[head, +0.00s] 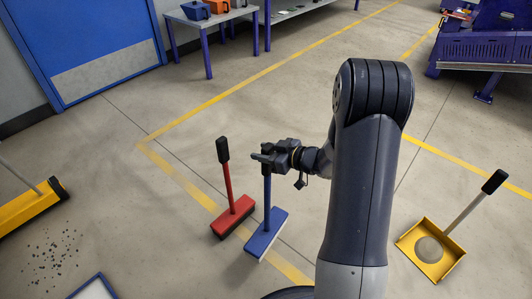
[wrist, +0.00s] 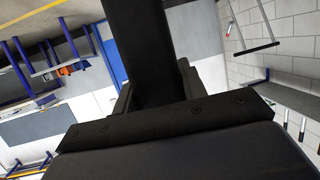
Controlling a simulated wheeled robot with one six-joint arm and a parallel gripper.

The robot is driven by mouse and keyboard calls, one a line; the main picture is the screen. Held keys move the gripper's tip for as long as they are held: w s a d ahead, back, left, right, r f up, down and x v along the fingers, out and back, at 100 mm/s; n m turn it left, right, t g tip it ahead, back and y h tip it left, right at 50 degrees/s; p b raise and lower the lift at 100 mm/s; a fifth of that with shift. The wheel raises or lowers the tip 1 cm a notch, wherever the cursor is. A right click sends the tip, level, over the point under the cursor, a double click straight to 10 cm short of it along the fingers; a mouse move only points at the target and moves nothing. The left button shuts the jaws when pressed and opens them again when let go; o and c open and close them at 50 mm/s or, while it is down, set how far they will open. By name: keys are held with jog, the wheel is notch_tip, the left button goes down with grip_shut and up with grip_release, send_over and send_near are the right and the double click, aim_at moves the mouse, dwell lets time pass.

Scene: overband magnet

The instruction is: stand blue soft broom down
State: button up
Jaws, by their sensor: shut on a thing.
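The blue soft broom (head: 265,234) is upright in the head view, its blue head at floor level by the yellow line. I cannot tell whether its head touches the floor. My gripper (head: 266,158) is shut on the upper part of its handle and hides the handle's top there. In the wrist view a dark handle (wrist: 137,50) stands between the fingers, close to the camera.
A red broom (head: 232,215) with a black grip stands just left of the blue one. A yellow dustpan (head: 431,250) lies at the right.

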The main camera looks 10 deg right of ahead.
jog(key=shift+d+f+n+y, duration=0.25)
jog(key=shift+f+n+y, duration=0.05)
jog(key=shift+f, duration=0.1)
notch_tip(320, 180, down, 9)
jog(key=b, duration=0.9)
jog(key=shift+b, duration=0.35)
jog(key=o, duration=1.4)
jog(key=shift+s, duration=0.1)
jog(key=shift+p+v, duration=1.95)
jog(key=shift+v, duration=3.45)
jog(key=shift+r, duration=0.15)
